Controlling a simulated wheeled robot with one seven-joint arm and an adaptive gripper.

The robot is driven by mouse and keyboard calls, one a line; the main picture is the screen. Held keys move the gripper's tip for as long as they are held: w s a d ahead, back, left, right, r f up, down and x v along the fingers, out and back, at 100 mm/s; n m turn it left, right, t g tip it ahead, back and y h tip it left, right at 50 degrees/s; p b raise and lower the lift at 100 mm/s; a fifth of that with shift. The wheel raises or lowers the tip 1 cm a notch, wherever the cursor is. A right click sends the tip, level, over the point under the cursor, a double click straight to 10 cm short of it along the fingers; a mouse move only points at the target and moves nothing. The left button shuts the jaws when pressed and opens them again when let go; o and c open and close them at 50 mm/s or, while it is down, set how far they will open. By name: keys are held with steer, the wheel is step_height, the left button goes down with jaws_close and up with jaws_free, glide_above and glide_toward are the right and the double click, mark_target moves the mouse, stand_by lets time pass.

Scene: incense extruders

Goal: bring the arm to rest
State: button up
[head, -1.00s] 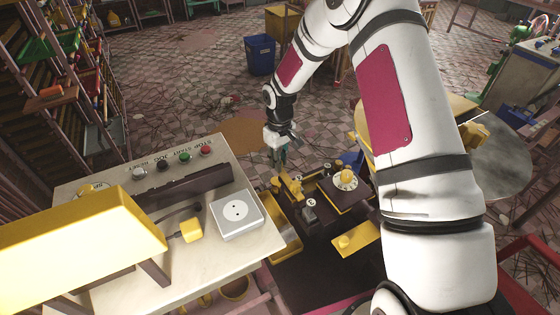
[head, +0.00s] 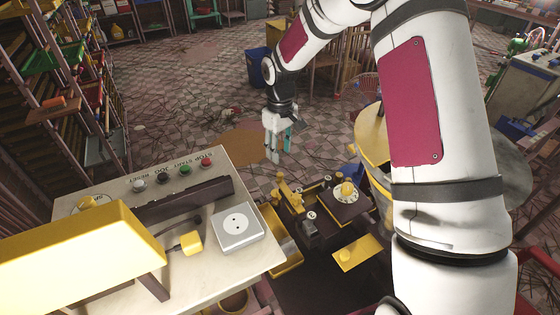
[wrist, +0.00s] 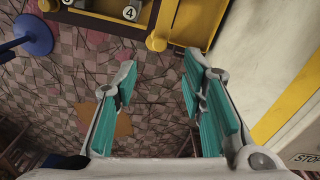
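My gripper (head: 279,146) hangs fingers-down in the head view, in the air beyond the far right corner of the white control panel (head: 140,287). In the wrist view its two teal-padded fingers (wrist: 162,95) stand well apart with nothing between them. The gripper is open and empty. My white arm with magenta panels fills the right of the head view and reaches up and then down to the gripper.
The panel carries a row of buttons (head: 185,169), a white socket box (head: 237,228) and a yellow plug (head: 189,243). A yellow and dark machine (head: 343,209) stands right of it, by a yellow bin (head: 287,259). A shelf rack (head: 75,75) is at left. Tiled floor lies open beyond.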

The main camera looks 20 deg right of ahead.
steer(key=shift+r, duration=1.05)
steer(key=s+r+m+t+h, duration=0.1)
steer(key=s+r, duration=0.5)
steer(key=r, duration=0.3)
steer(key=s+r+m+t, duration=0.1)
steer(key=s+r, duration=0.5)
steer(key=r, duration=0.3)
steer(key=s+r+m+t, duration=0.1)
steer(key=s+r, duration=0.1)
steer(key=s, duration=0.8)
steer(key=s+r+m+t+y, duration=0.1)
steer(key=s+r+m+t, duration=0.1)
steer(key=s, duration=0.8)
steer(key=shift+d+r+t, duration=0.3)
steer(key=shift+r, duration=0.55)
